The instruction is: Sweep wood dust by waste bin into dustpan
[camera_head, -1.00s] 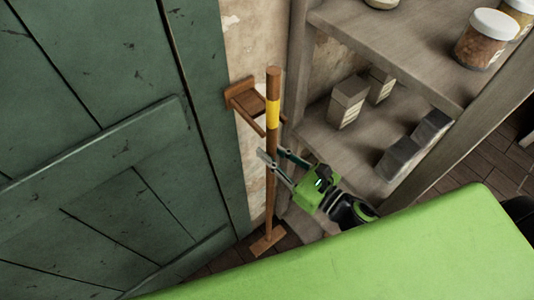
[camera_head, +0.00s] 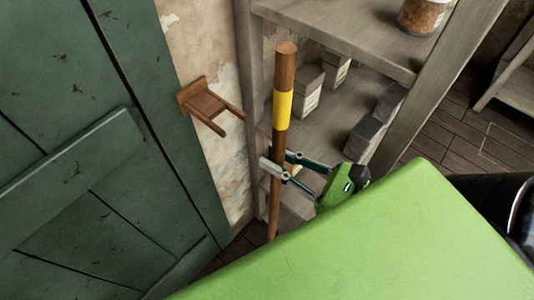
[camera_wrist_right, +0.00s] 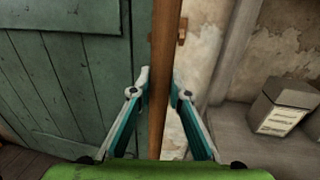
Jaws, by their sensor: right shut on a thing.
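A broom (camera_head: 284,75) with a brown wooden handle and a yellow band stands nearly upright in the head view, clear of the wall holder. My right gripper (camera_head: 274,167) is shut on the handle below the yellow band. In the right wrist view the handle (camera_wrist_right: 164,75) runs between the two fingers of my right gripper (camera_wrist_right: 160,85). The lower end of the broom is hidden behind my green body. My left gripper is not in view. No wood dust, waste bin or dustpan shows.
The two-pronged wooden wall holder (camera_head: 209,104) is empty. A green plank door (camera_head: 70,150) is at the left. Wooden shelves (camera_head: 345,40) with a jar (camera_head: 424,15) and several boxes stand close behind the broom.

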